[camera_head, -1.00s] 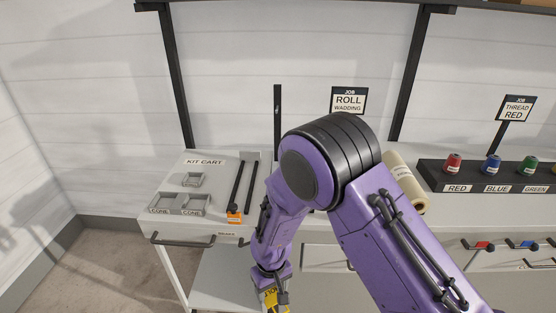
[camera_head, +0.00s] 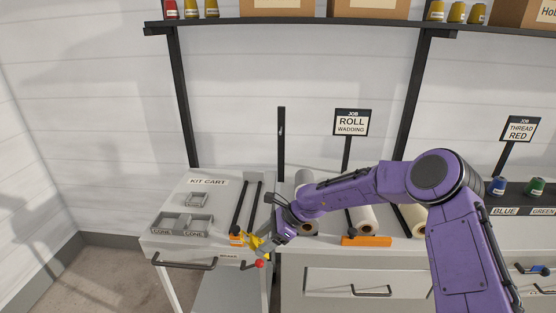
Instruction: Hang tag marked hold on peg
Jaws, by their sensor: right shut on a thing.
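My right gripper (camera_head: 268,237) is shut on a yellow tag (camera_head: 256,243), just above the front right corner of the kit cart. The tag is small and partly covered by the gripper, and its marking cannot be read. A dark upright post (camera_head: 281,145) stands behind the gripper, with a small light detail on its upper part. I cannot tell whether that detail is the peg. The tag is apart from the post, lower and nearer. My left gripper is not in view.
The kit cart (camera_head: 176,205) holds grey trays (camera_head: 182,224), black rails and an orange block (camera_head: 237,239). A red knob (camera_head: 259,264) sits just below the tag. A shelf (camera_head: 300,20) runs above.

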